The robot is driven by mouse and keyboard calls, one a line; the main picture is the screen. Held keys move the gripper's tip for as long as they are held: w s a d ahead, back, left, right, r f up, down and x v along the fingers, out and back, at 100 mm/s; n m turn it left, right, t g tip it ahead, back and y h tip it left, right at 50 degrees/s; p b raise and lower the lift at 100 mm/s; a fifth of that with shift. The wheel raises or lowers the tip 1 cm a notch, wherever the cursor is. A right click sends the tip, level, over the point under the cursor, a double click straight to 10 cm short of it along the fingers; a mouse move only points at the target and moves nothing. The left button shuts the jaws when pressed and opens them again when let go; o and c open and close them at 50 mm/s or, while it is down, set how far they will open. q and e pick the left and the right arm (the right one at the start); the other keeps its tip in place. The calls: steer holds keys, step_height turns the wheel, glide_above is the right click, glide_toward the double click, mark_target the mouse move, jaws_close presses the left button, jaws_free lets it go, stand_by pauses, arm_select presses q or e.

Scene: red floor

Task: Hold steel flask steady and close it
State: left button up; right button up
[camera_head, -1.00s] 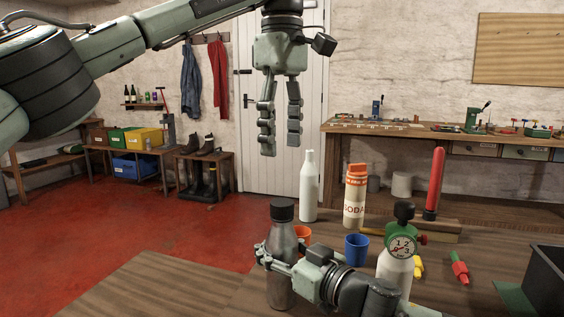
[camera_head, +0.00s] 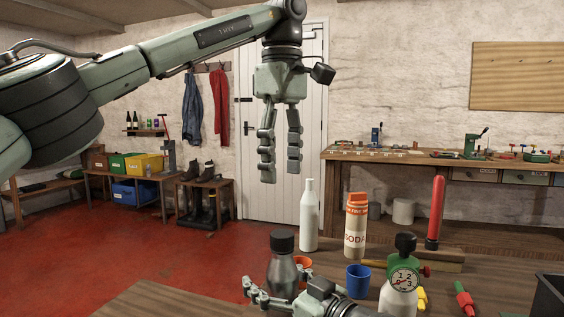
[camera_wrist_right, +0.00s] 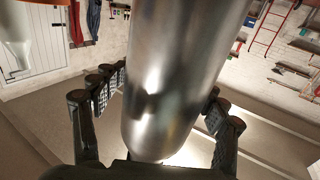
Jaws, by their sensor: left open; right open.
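The steel flask (camera_head: 281,273) stands upright on the near table with a dark cap (camera_head: 282,241) on its top. It fills the middle of the right wrist view (camera_wrist_right: 180,75). My right gripper (camera_head: 275,279) is open, low around the flask, with one finger on each side of its body. The right wrist view shows a gap at the left finger; whether the right finger touches is unclear. My left gripper (camera_head: 281,180) is open and empty, pointing down, with its fingertips above the cap. The flask's lower part is hidden by my right gripper in the head view.
A white bottle (camera_head: 309,220), a soda bottle (camera_head: 356,240), an orange cup (camera_head: 303,262), a blue cup (camera_head: 358,279) and a bottle with a gauge (camera_head: 402,282) stand close by. A red cylinder (camera_head: 436,215) stands farther right. The air around my left gripper is clear.

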mark_target(294, 292)
steer(key=v, duration=1.2)
steer(key=shift+r, duration=0.1)
